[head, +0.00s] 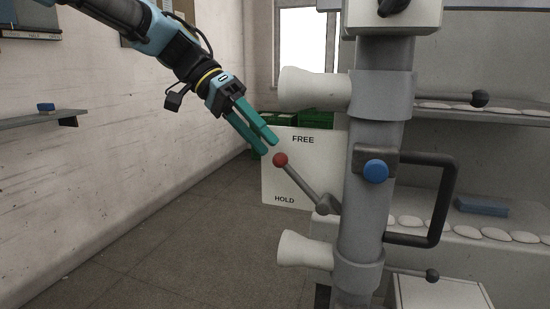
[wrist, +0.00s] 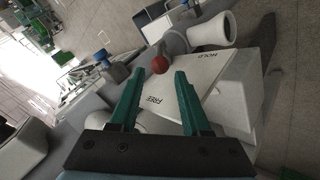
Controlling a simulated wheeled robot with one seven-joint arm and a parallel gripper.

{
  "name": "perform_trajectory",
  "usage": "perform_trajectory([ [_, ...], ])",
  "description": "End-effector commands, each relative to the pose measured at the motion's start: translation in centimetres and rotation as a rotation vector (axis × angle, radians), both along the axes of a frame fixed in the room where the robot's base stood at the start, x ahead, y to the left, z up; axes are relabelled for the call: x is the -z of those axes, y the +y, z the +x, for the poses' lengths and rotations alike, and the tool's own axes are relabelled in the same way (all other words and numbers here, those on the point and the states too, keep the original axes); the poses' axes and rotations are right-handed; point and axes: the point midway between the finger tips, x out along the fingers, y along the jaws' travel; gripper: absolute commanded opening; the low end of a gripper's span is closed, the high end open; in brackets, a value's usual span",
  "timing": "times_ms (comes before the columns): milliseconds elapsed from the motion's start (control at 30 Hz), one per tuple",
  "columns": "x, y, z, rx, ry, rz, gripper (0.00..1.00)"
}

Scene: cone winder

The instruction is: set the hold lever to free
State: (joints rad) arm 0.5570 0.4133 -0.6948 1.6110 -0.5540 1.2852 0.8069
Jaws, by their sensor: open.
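The hold lever (head: 302,182) is a grey rod with a red ball knob (head: 280,159), pivoting at the grey column (head: 366,150). It slants up to the left, its knob between the FREE and HOLD words of a white label plate (head: 320,143). My gripper (head: 268,147) has teal fingers and is open and empty, its tips just above and left of the knob. In the wrist view the red knob (wrist: 160,65) shows beyond and between the fingertips (wrist: 158,74), apart from them as far as I can tell. The plate (wrist: 205,80) lies behind the right finger.
White cones (head: 312,90) stick out left above and below (head: 303,250) the lever. A black handle (head: 450,200) and a blue button (head: 376,170) are on the column. Shelves stand behind at right. The floor (head: 190,240) at left is clear.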

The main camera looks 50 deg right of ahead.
Motion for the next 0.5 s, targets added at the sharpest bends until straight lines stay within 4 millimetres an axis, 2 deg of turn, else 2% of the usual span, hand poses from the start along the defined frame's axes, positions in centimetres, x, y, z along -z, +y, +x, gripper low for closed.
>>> perform_trajectory([
  [333,-0.39,0.14,0.32,0.001,0.001,0.001,0.47],
  [500,0.33,0.45,0.67,-0.056,0.051,0.063,0.28],
])
